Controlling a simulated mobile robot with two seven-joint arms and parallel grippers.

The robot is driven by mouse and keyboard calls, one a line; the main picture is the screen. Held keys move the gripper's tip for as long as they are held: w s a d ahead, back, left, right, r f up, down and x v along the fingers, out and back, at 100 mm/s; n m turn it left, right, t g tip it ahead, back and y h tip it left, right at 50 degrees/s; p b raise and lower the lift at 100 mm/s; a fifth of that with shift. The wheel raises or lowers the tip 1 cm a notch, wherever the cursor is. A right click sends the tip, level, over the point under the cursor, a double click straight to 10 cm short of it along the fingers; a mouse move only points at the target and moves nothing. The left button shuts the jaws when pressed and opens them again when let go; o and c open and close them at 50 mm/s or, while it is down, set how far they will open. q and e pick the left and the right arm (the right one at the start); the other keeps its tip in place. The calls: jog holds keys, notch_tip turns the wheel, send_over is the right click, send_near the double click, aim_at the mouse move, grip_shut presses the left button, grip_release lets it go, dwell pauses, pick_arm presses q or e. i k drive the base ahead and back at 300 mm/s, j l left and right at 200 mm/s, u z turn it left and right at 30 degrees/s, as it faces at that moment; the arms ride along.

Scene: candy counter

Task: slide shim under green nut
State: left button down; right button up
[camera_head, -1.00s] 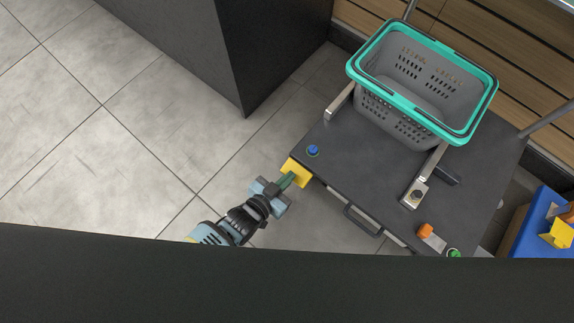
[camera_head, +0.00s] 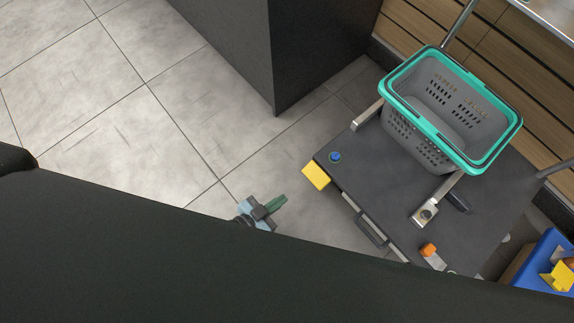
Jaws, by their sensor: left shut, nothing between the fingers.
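My left gripper (camera_head: 280,202) has green fingers and is shut and empty. It is over the floor, left of and below the yellow block (camera_head: 316,176) at the cart's left corner, with a gap between them. A blue knob-like piece (camera_head: 335,156) sits on the cart top near that corner. An orange piece (camera_head: 429,250) is at the cart's front right, beside a small pale plate. The green nut is not clearly visible; the dark foreground covers that part of the cart. I cannot make out a shim. My right gripper is not in view.
The dark cart top (camera_head: 375,190) carries a grey basket with a teal rim (camera_head: 398,93). A metal bracket (camera_head: 425,214) stands below the basket, and a handle (camera_head: 371,231) is on the front side. A blue bin (camera_head: 536,258) is at right. Open floor lies left.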

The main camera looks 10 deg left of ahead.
aim_at(427, 251)
jog(key=k+j, duration=0.8)
jog(key=j, duration=0.1)
